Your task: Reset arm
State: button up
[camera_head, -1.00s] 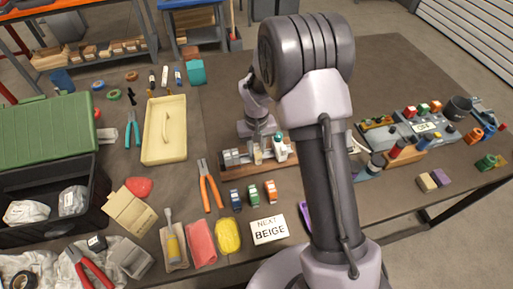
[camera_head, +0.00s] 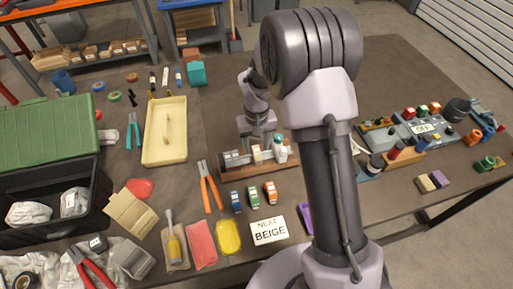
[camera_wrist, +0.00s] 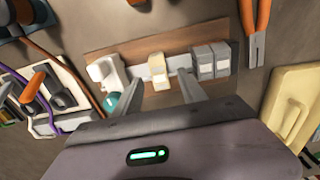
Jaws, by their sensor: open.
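My gripper (camera_wrist: 160,97) is open in the wrist view, its two fingers apart above a small wooden board (camera_wrist: 130,48). A beige block-like piece (camera_wrist: 158,70) on the board's rail shows between and beyond the fingertips; I cannot tell a contact. A white part with a teal knob (camera_wrist: 108,78) stands to its left and grey blocks (camera_wrist: 212,62) to its right. In the head view the same board (camera_head: 235,168) lies mid-table, with my arm over it. The fingers are not clear there. A card (camera_head: 268,230) reading "NEXT BEIGE" lies in front of the board.
Orange-handled pliers (camera_head: 209,187) and small colored blocks (camera_head: 253,195) lie near the board. A cream tray (camera_head: 152,150) and a green-lidded toolbox (camera_head: 45,135) are to the left. A grey panel with a label (camera_head: 421,129) is to the right. The back of the table is fairly clear.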

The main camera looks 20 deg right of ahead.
aim_at(257, 150)
jog(key=s+a+r+m+t+p, duration=0.1)
jog(key=s+r, duration=0.2)
jog(key=r, duration=0.8)
jog(key=s+r+t+p, duration=0.1)
jog(key=s+r, duration=0.2)
jog(key=r, duration=0.8)
jog(key=s+a+r+m+t+y+b, duration=0.1)
jog(key=s+t+b, duration=0.1)
jog(key=s, duration=0.7)
jog(key=s+a+r+m+t+y+b, duration=0.1)
jog(key=s+a+r+m, duration=0.1)
jog(key=s, duration=0.8)
jog(key=shift+t+b, duration=0.35)
jog(key=shift+t, duration=0.05)
jog(key=shift+s, duration=0.1)
